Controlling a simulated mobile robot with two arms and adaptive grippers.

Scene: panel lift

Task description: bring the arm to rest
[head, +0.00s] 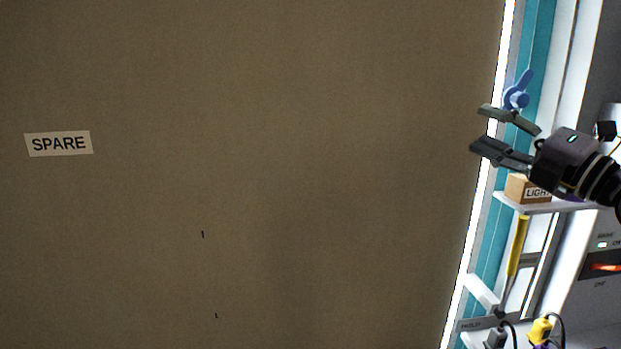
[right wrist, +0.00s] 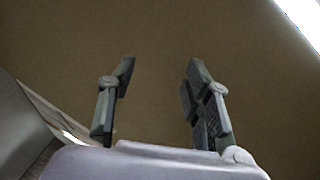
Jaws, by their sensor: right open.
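My right gripper (head: 482,128) is at the right of the head view, with its arm coming in from the right edge. Its two dark fingers are apart and point left, with nothing between them. In the right wrist view the same open gripper (right wrist: 158,75) shows its two fingers against a plain brown surface. My left gripper is not in view.
A large brown panel (head: 270,180) with a SPARE label (head: 59,143) fills most of the head view. At right are a blue lever (head: 517,92), a LIGHT box (head: 520,188) on a white shelf (head: 545,207), a yellow-handled tool (head: 518,246) and a yellow plug (head: 541,330).

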